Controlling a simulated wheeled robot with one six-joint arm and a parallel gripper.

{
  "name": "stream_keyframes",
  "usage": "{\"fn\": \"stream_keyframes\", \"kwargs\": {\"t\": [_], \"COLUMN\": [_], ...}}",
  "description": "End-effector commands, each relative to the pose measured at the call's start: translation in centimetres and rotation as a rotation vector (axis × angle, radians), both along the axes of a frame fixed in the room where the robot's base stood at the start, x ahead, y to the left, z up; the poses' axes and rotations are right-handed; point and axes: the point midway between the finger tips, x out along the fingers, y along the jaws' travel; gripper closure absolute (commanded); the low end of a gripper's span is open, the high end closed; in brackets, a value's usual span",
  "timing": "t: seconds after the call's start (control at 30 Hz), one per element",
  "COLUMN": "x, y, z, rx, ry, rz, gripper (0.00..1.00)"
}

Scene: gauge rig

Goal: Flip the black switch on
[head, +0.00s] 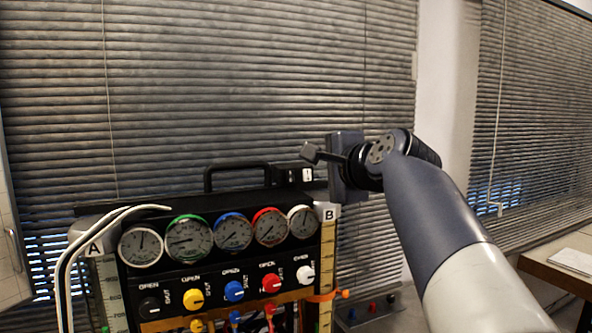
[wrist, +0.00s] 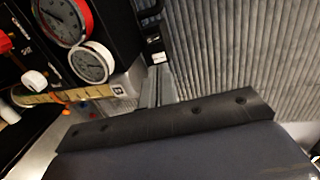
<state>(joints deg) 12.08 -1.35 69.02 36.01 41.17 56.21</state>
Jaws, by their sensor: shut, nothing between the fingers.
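A small black switch box (head: 281,175) sits at the right end of the rig's top edge, beside the handle. Its right end carries a pale switch face (head: 307,174); the dark part to its left is too small to read on or off. In the wrist view the dark switch part (wrist: 149,12) is at the top, with the pale face (wrist: 158,57) below it. My gripper (head: 309,152) is shut and empty, its tips just above the switch box in the head view. In the wrist view the closed fingers (wrist: 158,76) point toward the pale face; contact cannot be told.
The gauge rig carries a row of dials (head: 233,232) and coloured knobs (head: 234,290) below. A black handle (head: 236,170) stands on top. White hoses (head: 75,250) arch at the left. Window blinds (head: 250,80) hang behind. A table (head: 560,265) stands at right.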

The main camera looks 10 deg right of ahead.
Motion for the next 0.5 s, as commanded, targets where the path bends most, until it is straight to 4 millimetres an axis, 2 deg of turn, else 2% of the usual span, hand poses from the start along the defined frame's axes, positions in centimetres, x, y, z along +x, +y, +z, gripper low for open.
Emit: {"fn": "stream_keyframes", "kwargs": {"t": [0.17,0.5], "x": [2.5,9.0], "y": [0.6,1.9], "z": [-0.4,-1.8], "rx": [0.001,0.0], "ry": [0.004,0.004], "rz": [0.004,0.002], "gripper": [1.0,1.0]}}
